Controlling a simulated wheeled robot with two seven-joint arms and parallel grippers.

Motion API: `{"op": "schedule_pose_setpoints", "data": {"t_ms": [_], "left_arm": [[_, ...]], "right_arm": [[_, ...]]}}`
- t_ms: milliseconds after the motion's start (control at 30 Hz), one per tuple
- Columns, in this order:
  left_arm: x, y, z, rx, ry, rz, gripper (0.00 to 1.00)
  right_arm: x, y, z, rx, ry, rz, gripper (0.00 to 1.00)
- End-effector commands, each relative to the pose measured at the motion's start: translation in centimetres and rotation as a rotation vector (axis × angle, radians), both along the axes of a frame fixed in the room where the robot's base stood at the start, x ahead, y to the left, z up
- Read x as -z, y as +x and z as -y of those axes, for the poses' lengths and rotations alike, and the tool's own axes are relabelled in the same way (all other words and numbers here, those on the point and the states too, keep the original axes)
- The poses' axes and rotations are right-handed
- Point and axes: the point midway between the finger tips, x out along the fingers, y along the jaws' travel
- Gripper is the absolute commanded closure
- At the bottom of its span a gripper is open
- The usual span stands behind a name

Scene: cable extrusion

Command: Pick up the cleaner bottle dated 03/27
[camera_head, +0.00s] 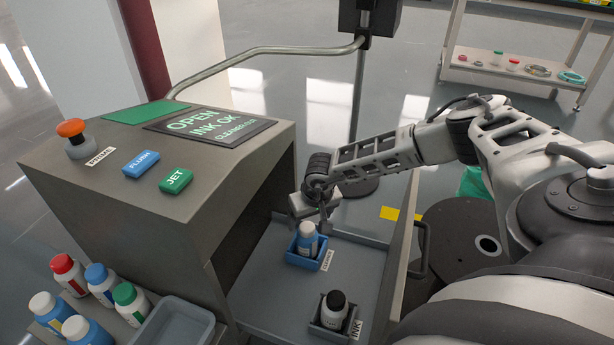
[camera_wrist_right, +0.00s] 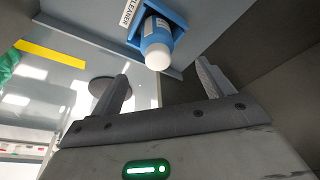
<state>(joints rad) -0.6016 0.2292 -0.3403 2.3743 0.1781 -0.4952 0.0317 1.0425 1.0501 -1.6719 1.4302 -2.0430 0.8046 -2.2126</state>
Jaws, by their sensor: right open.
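A blue bottle with a white cap (camera_head: 308,240) stands in a blue holder (camera_head: 322,262) labelled CLEANER, in the open drawer. In the right wrist view the same bottle (camera_wrist_right: 156,42) shows between and beyond the fingers, in its holder (camera_wrist_right: 172,17). No date is readable on it. My right gripper (camera_head: 311,214) is open and empty just above and behind this bottle, apart from it. More blue bottles with white caps (camera_head: 50,312) stand on the side shelf at the lower left; their dates cannot be read either. My left gripper is out of view.
A black-capped bottle (camera_head: 333,309) sits in a grey holder labelled INK at the drawer's front. The machine housing (camera_head: 120,205) rises left of the drawer. Red-, blue- and green-capped white bottles and an empty grey bin (camera_head: 205,328) are on the side shelf. The drawer floor (camera_head: 265,300) is otherwise clear.

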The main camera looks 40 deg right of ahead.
Motion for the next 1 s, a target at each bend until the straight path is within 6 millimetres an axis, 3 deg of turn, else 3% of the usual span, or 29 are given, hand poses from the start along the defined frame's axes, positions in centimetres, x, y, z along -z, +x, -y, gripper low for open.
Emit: {"op": "schedule_pose_setpoints", "data": {"t_ms": [33,200,433,700,1000], "left_arm": [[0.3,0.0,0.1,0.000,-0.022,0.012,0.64],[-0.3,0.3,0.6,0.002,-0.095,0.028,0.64],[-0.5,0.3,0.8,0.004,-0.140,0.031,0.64],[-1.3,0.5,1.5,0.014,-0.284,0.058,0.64],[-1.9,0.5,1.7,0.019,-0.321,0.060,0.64]], "right_arm": [[1.7,0.3,0.1,0.001,-0.001,-0.002,0.20],[4.4,1.1,0.3,0.001,0.001,-0.001,0.20],[5.8,1.5,0.6,0.000,-0.001,-0.001,0.20],[9.5,2.8,1.4,0.000,-0.001,0.000,0.20],[10.1,3.1,1.5,0.000,-0.001,0.000,0.20]]}}
